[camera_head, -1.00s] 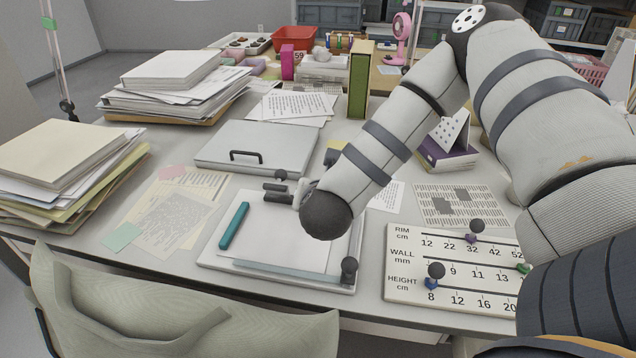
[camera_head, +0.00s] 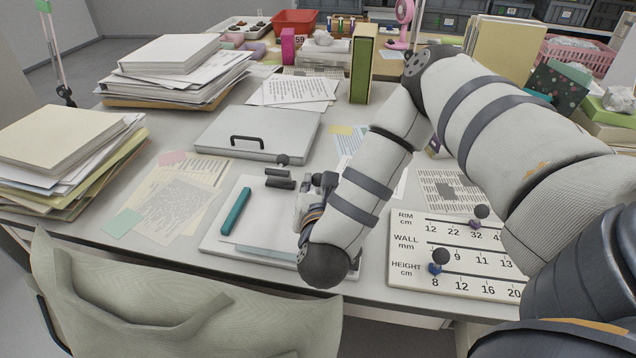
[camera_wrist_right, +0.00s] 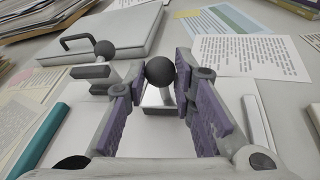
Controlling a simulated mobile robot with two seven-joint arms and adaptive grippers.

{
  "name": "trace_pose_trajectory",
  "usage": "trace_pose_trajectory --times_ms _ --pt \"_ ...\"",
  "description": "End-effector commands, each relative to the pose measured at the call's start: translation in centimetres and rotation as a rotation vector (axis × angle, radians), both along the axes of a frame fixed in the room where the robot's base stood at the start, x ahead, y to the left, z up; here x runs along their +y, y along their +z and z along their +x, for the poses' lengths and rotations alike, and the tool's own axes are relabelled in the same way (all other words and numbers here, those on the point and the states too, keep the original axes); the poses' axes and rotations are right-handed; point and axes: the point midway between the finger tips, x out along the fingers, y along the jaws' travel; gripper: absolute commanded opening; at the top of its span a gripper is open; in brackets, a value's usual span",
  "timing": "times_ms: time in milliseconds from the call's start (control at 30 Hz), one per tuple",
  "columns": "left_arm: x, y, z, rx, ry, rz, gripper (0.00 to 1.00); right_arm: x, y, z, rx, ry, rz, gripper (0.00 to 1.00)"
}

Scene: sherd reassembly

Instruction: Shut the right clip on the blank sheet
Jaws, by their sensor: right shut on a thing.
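The blank sheet (camera_head: 262,217) lies on a pale board (camera_head: 212,244) on the desk, with a teal pen-like stick (camera_head: 236,211) on its left part. It also shows in the wrist view (camera_wrist_right: 75,140). The left clip, with dark bars (camera_head: 279,182) and a ball knob (camera_head: 282,160), is at the board's far edge. My right gripper (camera_wrist_right: 160,80) is over the sheet's far right part, shut on the right clip's dark ball knob (camera_wrist_right: 160,71). A shiny metal piece (camera_wrist_right: 159,98) shows below that knob. Whether this clip presses the sheet is unclear. My left gripper is out of view.
A grey lidded case (camera_head: 258,136) with a black handle lies behind the board. A scale board with knobs (camera_head: 455,262) lies to the right. Paper stacks (camera_head: 62,150) stand at the left. A chair back (camera_head: 190,300) is in front.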

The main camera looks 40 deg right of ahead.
Motion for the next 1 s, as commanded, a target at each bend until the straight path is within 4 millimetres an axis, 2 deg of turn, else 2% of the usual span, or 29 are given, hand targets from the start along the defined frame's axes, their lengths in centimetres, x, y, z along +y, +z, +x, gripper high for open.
trace_pose_trajectory --times_ms 133,167,233,267,567,667,900,1000 --pt "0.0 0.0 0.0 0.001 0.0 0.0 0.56 -0.1 -0.1 0.0 0.001 -0.002 -0.001 0.0" --pt "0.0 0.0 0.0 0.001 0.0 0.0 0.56 -0.1 -0.1 0.0 0.001 -0.002 -0.001 0.26" --pt "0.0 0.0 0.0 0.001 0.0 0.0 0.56 -0.1 -0.1 0.0 0.001 -0.002 -0.001 0.42" --pt "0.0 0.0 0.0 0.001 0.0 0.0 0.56 -0.1 -0.1 0.0 0.001 -0.002 -0.001 0.44" --pt "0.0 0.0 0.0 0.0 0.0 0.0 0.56 -0.1 0.3 0.0 -0.001 -0.002 0.0 0.44" --pt "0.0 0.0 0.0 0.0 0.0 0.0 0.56 -0.1 1.9 0.1 -0.002 -0.004 0.002 0.44" --pt "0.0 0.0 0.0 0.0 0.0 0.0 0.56 -0.1 7.8 0.0 -0.004 -0.002 0.002 0.44" --pt "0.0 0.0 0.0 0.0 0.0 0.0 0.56 -0.1 9.2 0.0 -0.002 -0.003 0.002 0.44"
